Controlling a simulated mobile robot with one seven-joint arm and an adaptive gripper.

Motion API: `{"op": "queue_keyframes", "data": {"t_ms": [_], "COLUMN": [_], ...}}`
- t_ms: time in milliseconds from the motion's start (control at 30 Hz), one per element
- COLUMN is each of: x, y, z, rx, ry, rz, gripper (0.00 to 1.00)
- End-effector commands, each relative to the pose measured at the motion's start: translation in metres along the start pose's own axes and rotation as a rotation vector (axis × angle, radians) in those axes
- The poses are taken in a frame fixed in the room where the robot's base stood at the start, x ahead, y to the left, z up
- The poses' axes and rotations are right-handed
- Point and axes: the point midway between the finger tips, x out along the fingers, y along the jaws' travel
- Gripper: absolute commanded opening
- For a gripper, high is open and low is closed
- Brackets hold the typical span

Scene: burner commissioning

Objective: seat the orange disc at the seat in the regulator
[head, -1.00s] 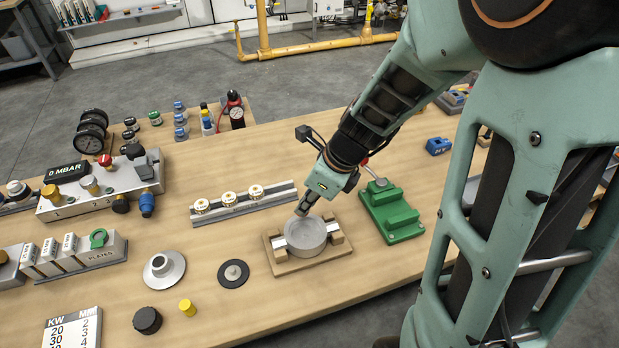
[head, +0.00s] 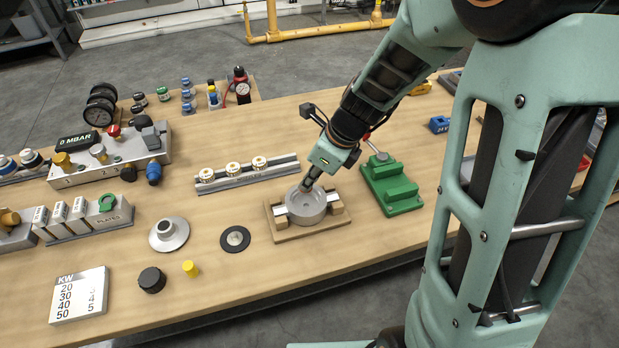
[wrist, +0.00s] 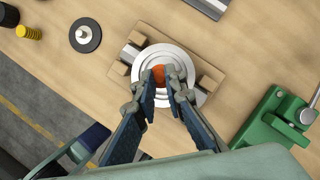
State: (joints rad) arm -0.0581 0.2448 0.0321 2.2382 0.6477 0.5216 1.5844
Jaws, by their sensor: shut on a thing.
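The regulator (head: 306,207) is an open round grey metal body, held in a wooden cradle (head: 285,236) on the bench. It also shows in the wrist view (wrist: 181,56) as concentric grey rings. My gripper (wrist: 168,92) is over the middle of the regulator, its two fingers shut on the orange disc (wrist: 159,75). Only part of the disc shows between the fingertips. The fingers hide the seat, and I cannot tell whether the disc touches it. In the head view my gripper (head: 308,185) reaches down inside the regulator's rim, and the disc is hidden.
A green fixture (head: 390,184) stands close on the right. A rail with several brass-topped parts (head: 246,173) lies behind. A dark disc (head: 235,239), a grey flanged part (head: 169,234), a black knob (head: 152,280) and a yellow plug (head: 190,268) lie to the left.

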Motion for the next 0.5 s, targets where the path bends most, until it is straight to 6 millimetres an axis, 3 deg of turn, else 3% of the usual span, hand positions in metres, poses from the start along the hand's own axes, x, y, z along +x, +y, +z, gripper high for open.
{"op": "queue_keyframes", "data": {"t_ms": [67,500], "x": [-0.002,0.037], "y": [0.0,0.001], "z": [0.0,-0.015], "rx": [0.006,0.006], "ry": [0.001,0.0], "rz": [0.003,0.002], "gripper": [0.0,0.0]}}
